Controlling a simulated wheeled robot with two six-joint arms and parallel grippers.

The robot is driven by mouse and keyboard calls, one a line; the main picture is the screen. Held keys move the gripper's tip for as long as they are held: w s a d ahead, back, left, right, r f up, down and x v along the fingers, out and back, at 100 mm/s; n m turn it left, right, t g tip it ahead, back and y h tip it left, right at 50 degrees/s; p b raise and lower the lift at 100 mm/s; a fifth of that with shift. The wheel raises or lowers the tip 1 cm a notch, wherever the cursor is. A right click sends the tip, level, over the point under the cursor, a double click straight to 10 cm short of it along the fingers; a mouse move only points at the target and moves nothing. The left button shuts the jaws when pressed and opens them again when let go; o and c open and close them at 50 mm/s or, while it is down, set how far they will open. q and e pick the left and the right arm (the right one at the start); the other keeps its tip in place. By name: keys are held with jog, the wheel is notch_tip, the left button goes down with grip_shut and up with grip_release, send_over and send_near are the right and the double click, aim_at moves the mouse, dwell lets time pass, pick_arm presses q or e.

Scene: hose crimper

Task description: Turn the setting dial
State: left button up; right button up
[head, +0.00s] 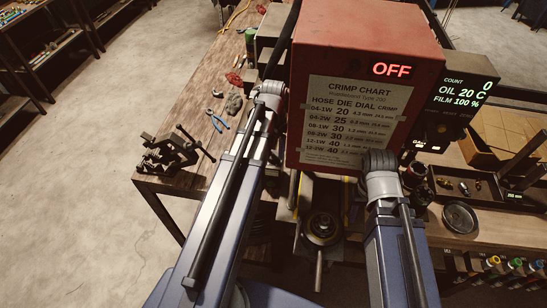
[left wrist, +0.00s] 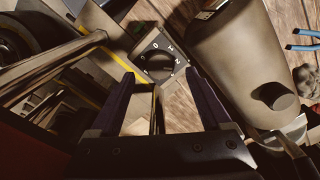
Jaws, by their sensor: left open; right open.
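The setting dial (left wrist: 159,63), a round black knob on a square grey plate with white numerals, shows in the left wrist view. My left gripper (left wrist: 160,84) is open, its two dark fingers on either side of the picture just below the dial. The fingertips are near the dial plate; whether they touch it I cannot tell. In the head view the left arm runs up beside the red machine (head: 370,42) and its gripper is hidden. My right arm reaches the machine's lower front, and its gripper is not visible.
A crimp chart (head: 345,120) and a lit OFF display (head: 392,69) are on the red machine. A black readout box (head: 463,88) stands to its right. A grey cylinder (left wrist: 235,65) lies close right of the dial. Blue pliers (head: 218,121) and a vise (head: 170,153) sit left.

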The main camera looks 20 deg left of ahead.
aim_at(273, 155)
pick_arm(q)
notch_tip(273, 155, down, 4)
jog(key=b, duration=0.2)
jog(key=shift+r+b, duration=0.1)
jog(key=shift+b, duration=0.25)
grip_shut()
dwell(0.3)
